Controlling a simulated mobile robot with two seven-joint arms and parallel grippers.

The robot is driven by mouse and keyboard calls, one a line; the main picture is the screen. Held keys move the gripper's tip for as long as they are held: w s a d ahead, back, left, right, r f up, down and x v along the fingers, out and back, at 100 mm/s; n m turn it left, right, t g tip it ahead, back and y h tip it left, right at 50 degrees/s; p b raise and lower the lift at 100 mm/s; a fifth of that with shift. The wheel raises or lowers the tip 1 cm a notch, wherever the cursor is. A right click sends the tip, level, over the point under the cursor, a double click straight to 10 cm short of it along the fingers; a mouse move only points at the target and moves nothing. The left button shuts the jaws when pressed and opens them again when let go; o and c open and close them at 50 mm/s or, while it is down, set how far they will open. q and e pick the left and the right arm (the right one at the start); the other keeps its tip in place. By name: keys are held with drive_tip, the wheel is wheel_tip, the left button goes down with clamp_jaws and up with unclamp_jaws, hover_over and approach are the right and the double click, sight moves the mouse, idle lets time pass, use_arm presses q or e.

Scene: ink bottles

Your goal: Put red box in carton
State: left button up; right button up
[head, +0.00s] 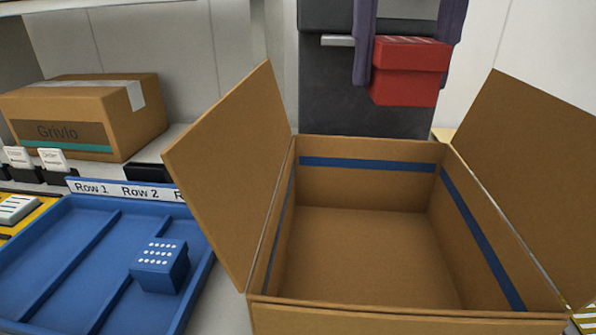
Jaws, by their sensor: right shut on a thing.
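The red box (404,88) is held up at the top of the head view, beyond the far wall of the carton as I see it. My right gripper (408,72) is shut on it, with a purple finger at each side. The box looks upright, with pale marks on its top. The open brown carton (365,255) stands below and nearer to me. Its side flaps are spread out, a blue stripe runs around the inside, and its visible floor is empty. My left gripper is not in view.
A blue tray (55,262) with row labels lies at the left, with a blue box (160,266) in it. The carton's left flap (235,165) and right flap (535,170) stick up beside its opening. A closed carton (85,115) marked Grivlo stands at back left.

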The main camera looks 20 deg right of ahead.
sight(368, 271)
drive_tip(key=shift+w+d+f+m+b, duration=0.1)
drive_tip(key=shift+d+f+m+b, duration=0.1)
drive_tip(key=shift+f+b, duration=0.3)
drive_tip(key=shift+w+d+f+m+b, duration=0.1)
drive_tip(key=shift+d+f+m+b, duration=0.1)
drive_tip(key=shift+f, duration=0.85)
use_arm(q)
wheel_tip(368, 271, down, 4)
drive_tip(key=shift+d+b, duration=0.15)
drive_tip(key=shift+b, duration=0.5)
use_arm(e)
wheel_tip(368, 271, down, 19)
drive_tip(key=shift+f, duration=0.1)
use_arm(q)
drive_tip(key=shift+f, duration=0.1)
use_arm(e)
drive_tip(key=shift+f, duration=0.1)
drive_tip(key=shift+f, duration=0.15)
drive_tip(key=o, duration=1.4)
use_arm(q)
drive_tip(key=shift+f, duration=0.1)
use_arm(e)
drive_tip(key=shift+d, duration=0.1)
